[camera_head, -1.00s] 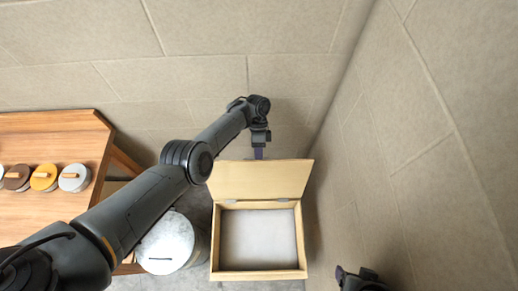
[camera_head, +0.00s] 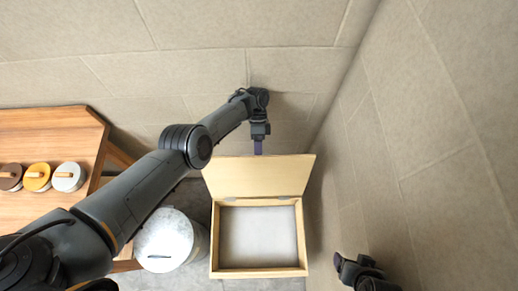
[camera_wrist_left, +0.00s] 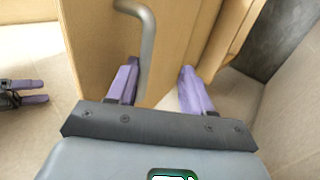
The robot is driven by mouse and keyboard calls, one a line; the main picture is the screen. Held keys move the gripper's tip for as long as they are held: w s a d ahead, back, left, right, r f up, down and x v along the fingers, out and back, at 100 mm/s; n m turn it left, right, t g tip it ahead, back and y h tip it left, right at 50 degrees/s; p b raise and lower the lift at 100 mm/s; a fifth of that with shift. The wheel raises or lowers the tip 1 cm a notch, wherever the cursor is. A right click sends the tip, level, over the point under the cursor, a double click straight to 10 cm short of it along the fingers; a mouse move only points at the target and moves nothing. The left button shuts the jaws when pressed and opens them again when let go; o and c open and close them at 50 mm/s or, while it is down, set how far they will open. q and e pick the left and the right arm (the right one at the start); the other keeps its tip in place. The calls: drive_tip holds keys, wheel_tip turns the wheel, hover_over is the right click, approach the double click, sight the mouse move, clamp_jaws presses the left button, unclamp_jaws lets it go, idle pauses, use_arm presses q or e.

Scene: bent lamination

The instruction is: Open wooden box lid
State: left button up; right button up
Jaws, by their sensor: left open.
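The wooden box (camera_head: 216,240) stands on the floor at the lower middle of the head view. Its lid (camera_head: 258,177) is raised and leans back from the hinges, and the pale inside shows. My left gripper (camera_head: 258,147) is just behind the lid's top edge; its fingertips are partly hard to see there. In the left wrist view my left gripper (camera_wrist_left: 158,85) is open, with a grey bent handle (camera_wrist_left: 148,35) on a tan panel between and ahead of its fingers. My right gripper (camera_wrist_left: 28,93) shows with its two purple fingers apart, clear of the box.
A grey-white round bin (camera_head: 168,240) stands close to the box's left side. A wooden table (camera_head: 60,128) with several lidded jars (camera_head: 68,178) is at the left. Stone walls (camera_head: 440,130) close in behind and to the right of the box.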

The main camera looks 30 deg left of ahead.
use_arm(q)
drive_tip(key=shift+w+a+r, duration=0.1)
drive_tip(key=shift+a+r, duration=0.05)
drive_tip(key=shift+r, duration=0.2)
idle(0.6)
drive_tip(key=d+r+p, duration=0.3)
drive_tip(key=s+d+r+p, duration=0.1)
drive_tip(key=d+r+p, duration=0.2)
drive_tip(key=d, duration=0.1)
drive_tip(key=s+d+r+p, duration=0.1)
drive_tip(key=d+r+p, duration=0.2)
drive_tip(key=r+p, duration=0.1)
drive_tip(key=shift+s+d, duration=0.2)
drive_tip(key=shift+d, duration=0.05)
drive_tip(key=shift+s+d+r, duration=0.15)
drive_tip(key=shift+d+r, duration=0.15)
drive_tip(key=shift+d, duration=0.3)
drive_tip(key=shift+s, duration=0.1)
